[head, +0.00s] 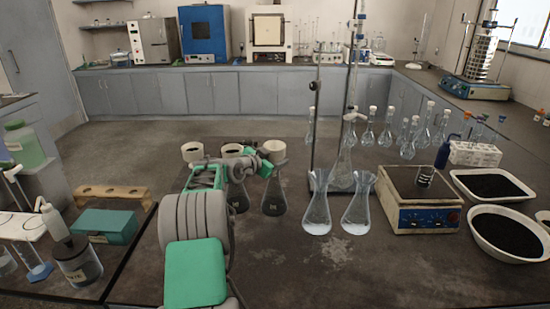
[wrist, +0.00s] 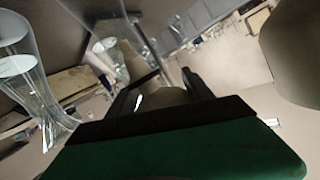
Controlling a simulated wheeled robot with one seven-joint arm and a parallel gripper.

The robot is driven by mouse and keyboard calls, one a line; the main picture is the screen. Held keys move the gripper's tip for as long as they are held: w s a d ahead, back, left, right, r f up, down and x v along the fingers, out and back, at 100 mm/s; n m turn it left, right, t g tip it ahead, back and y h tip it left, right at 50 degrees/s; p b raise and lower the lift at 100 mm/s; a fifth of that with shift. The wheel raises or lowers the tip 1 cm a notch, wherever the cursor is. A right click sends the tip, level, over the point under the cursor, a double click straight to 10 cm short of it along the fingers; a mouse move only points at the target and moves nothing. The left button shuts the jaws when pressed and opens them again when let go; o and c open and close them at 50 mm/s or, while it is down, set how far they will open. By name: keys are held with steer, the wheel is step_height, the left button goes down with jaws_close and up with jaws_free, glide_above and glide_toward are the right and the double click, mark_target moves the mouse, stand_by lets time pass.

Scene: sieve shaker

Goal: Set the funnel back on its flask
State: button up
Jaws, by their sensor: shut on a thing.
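My gripper (head: 262,165) reaches forward over the bench and is shut on a cream funnel (head: 272,149), the rightmost of three. In the wrist view, a pale tapering part of this funnel (wrist: 136,65) lies between the fingers of my gripper (wrist: 158,92). A dark-filled flask (head: 274,198) stands just below the held funnel. I cannot tell whether the funnel's stem is inside the flask's neck or above it. A second dark flask (head: 238,197) stands left of it, partly behind my arm.
Two more cream funnels (head: 192,151) (head: 231,148) are to the left. Two clear flasks (head: 317,212) (head: 357,210) stand close on the right, before a stand (head: 315,115) with glassware. A balance-like box (head: 418,205) is farther right.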

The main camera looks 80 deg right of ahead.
steer(key=shift+f, duration=0.15)
stand_by(0.3)
steer(key=shift+f+b, duration=0.35)
steer(key=shift+b, duration=0.25)
steer(key=shift+f+b, duration=0.2)
steer(key=shift+b, duration=0.1)
steer(key=shift+f+b, duration=0.25)
steer(key=shift+b, duration=0.85)
stand_by(0.9)
stand_by(0.3)
steer(key=o, duration=1.6)
steer(key=shift+a, duration=0.1)
steer(key=shift+b+v, duration=1.75)
steer(key=shift+v, duration=2.15)
